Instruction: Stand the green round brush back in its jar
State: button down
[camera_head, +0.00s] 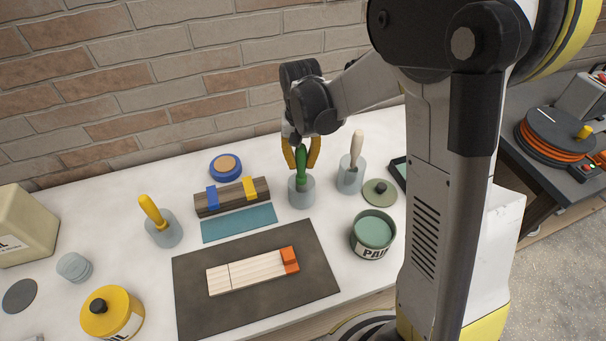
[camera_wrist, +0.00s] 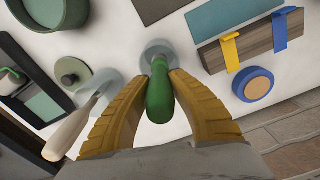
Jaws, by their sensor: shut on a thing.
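The green round brush (camera_head: 301,163) is upright, with its lower end at the mouth of a grey jar (camera_head: 301,194) and seeming to reach inside. How deep it sits I cannot tell. My gripper (camera_head: 301,158) has its yellow fingers on both sides of the green handle, above the jar. In the wrist view, my gripper (camera_wrist: 161,88) is shut on the brush (camera_wrist: 159,98), and the jar (camera_wrist: 156,52) shows partly behind the handle. The bristles are hidden.
A jar with a pale-handled tool (camera_head: 351,180) stands close to the right. An open paint can (camera_head: 373,236) is nearer the front. A wooden block with clips (camera_head: 232,199) lies left, and a yellow-handled brush stands in another jar (camera_head: 164,234). A brick wall is behind.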

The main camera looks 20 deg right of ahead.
aim_at(302, 171)
jog(key=shift+f+b, duration=0.4)
jog(key=shift+f, duration=1.55)
jog(key=shift+f, duration=0.15)
jog(key=c, duration=1.3)
grip_release()
